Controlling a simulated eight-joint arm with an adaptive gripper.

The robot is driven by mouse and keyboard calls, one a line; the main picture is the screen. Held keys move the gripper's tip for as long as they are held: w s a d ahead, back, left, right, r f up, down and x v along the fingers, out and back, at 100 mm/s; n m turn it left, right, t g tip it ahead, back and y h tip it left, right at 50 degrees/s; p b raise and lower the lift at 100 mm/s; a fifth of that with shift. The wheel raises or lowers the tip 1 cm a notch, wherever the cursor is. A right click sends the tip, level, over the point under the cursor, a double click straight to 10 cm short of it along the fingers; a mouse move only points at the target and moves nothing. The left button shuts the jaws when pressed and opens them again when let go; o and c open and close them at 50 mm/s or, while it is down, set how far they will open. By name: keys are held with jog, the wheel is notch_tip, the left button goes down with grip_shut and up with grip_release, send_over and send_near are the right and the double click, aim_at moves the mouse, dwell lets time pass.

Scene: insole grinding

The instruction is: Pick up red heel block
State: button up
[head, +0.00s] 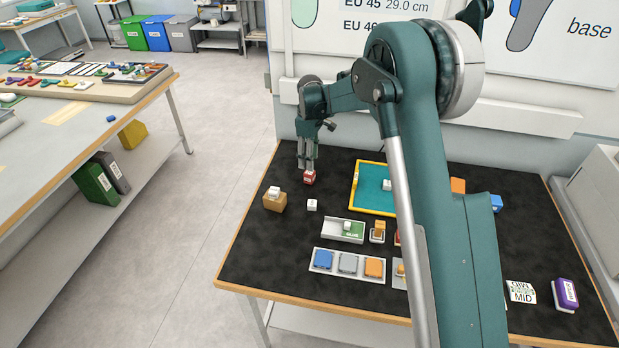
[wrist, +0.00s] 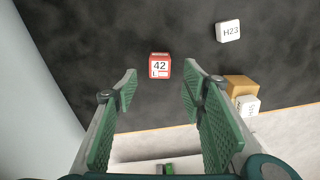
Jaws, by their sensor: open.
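A small red block (head: 309,178) sits on the black tabletop near its far left part, just below my gripper (head: 308,160). In the wrist view the red block (wrist: 159,69) has a white label reading "42" with an "L" under it. My gripper (wrist: 161,82) is open, with a green ridged finger on either side. The block appears between the fingertips and slightly beyond them, with a gap on both sides. Nothing is held. Whether the fingertips are level with the block cannot be told.
A white block (wrist: 228,31) marked H23 and a tan block (wrist: 240,87) with a white block (wrist: 248,105) lie to the right in the wrist view. A yellow-rimmed tray (head: 354,187) stands to the right in the head view. A wall rises behind the table.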

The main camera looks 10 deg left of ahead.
aim_at(309, 172)
jog(key=shift+f, duration=0.1)
jog(key=shift+f, duration=1.15)
jog(key=shift+f, duration=0.15)
jog(key=shift+a+f+p, duration=0.15)
jog(key=shift+f+p, duration=0.2)
jog(key=shift+f, duration=2.15)
jog(key=c, duration=1)
